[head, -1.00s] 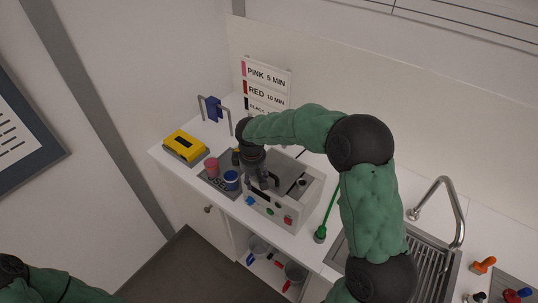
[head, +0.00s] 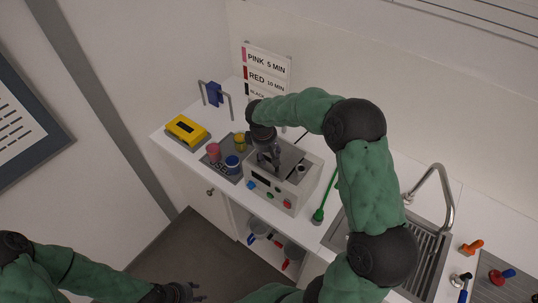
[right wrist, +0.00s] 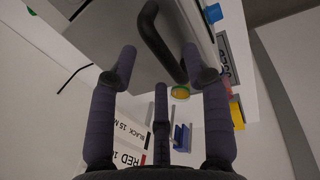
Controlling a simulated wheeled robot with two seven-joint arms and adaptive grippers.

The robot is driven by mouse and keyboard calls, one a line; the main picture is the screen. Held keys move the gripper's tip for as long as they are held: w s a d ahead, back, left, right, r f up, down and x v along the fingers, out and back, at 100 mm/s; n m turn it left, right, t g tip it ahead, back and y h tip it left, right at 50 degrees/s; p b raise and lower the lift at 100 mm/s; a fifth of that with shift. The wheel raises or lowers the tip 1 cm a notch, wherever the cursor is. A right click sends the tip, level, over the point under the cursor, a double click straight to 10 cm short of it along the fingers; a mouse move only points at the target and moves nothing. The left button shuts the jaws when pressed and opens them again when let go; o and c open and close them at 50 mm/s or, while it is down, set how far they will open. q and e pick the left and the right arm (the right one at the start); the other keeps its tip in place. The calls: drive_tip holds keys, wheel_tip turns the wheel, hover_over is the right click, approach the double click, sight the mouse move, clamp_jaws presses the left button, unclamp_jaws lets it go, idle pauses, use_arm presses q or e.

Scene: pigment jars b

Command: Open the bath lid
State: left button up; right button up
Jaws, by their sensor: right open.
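The grey bath unit (head: 302,190) stands on the counter with coloured buttons on its front. Its grey lid (head: 288,156) lies flat on top, partly hidden by my right gripper. In the right wrist view the lid (right wrist: 105,30) fills the upper left, and its black bar handle (right wrist: 153,38) runs between my fingertips. My right gripper (head: 269,163) is over the lid, pointing down; its fingers (right wrist: 160,58) are spread open around the handle, with no clear grip on it. My left gripper (head: 182,293) is low at the bottom edge, away from the counter; its finger opening is unclear.
Left of the bath are a pink jar (head: 213,152), a blue jar (head: 232,164) and a yellow jar (head: 239,141) on a dark mat. A yellow timer-like box (head: 187,130) lies further left. A green-ended rod (head: 318,214) and the sink (head: 425,255) are to the right.

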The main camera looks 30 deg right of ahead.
drive_tip(key=shift+w+d+f, duration=0.1)
drive_tip(key=shift+d+f, duration=0.05)
drive_tip(key=shift+f, duration=0.65)
clamp_jaws()
drive_tip(key=shift+r, duration=0.1)
